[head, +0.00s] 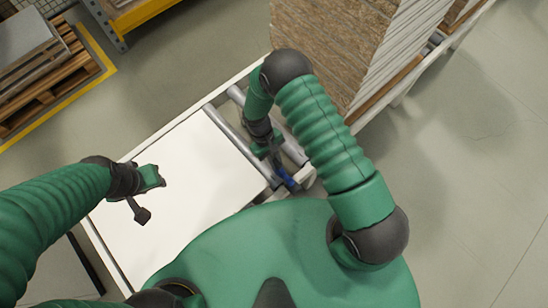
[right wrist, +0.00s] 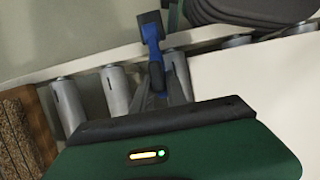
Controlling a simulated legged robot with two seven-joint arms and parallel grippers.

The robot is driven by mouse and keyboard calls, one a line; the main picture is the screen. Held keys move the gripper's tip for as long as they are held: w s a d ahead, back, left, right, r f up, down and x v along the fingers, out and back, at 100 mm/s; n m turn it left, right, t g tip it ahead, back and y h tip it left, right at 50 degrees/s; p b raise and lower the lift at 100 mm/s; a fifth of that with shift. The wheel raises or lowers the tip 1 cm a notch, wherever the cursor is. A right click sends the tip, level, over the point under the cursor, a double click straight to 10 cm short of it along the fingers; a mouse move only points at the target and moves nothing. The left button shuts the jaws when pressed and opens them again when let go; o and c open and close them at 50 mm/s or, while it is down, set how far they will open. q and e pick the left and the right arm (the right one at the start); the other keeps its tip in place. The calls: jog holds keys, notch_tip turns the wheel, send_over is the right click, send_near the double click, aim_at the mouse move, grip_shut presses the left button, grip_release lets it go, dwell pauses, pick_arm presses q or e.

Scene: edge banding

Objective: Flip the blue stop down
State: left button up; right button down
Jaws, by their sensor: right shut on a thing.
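How far the stop is tilted is hard to tell.
The white panel (head: 185,165) lies on the conveyor, with bare metal rollers (right wrist: 117,92) beside it. A tall stack of boards (head: 325,45) stands just beyond the rollers. Pallets (head: 45,80) are at the far left. The floor at right is clear.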

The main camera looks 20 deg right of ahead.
jog(key=shift+w+a, duration=0.1)
jog(key=shift+w, duration=0.1)
jog(key=c, duration=1.6)
grip_release()
jog(key=shift+f, duration=0.1)
jog(key=shift+o, duration=1)
jog(key=shift+s, duration=0.1)
jog(key=shift+r, duration=0.25)
jog(key=p+v, duration=0.2)
jog(key=v, duration=1.4)
jog(key=shift+r, duration=0.1)
